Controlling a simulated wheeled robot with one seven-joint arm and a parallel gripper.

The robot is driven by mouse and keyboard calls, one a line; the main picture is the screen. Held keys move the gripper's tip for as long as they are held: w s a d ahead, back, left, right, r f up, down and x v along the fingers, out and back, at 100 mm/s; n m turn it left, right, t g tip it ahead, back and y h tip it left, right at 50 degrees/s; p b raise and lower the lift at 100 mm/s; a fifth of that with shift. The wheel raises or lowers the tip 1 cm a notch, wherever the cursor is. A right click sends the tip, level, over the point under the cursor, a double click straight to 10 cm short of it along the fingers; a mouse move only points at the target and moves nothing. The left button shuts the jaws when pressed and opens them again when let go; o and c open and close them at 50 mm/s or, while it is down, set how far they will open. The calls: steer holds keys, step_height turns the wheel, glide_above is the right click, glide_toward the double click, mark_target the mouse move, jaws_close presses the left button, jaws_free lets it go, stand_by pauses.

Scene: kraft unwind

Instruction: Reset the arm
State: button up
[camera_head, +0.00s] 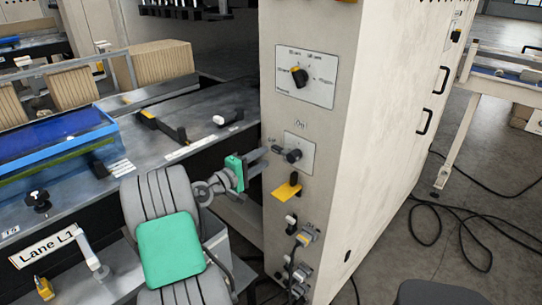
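My arm rises from the bottom of the head view, grey with green pads. My gripper (257,163) is at its far end, beyond a green wrist block, and points right at the front of the cream cabinet (347,200). Its two grey fingers look apart, with nothing seen between them. The fingertips are close to a lower panel with a black knob (293,155), just left of it. I cannot tell whether they touch the cabinet. An upper panel with a black and yellow rotary knob (299,77) sits above.
A yellow tab (287,188) juts from the cabinet below the lower knob. Switches and cables hang lower. A steel bench (185,110) with a blue tray (55,145) is at left. A "Lane L1" sign (48,248) stands front left. Black cables (465,225) lie on the floor at right.

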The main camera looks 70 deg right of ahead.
steer(key=shift+w+a, duration=0.15)
steer(key=shift+a, duration=0.3)
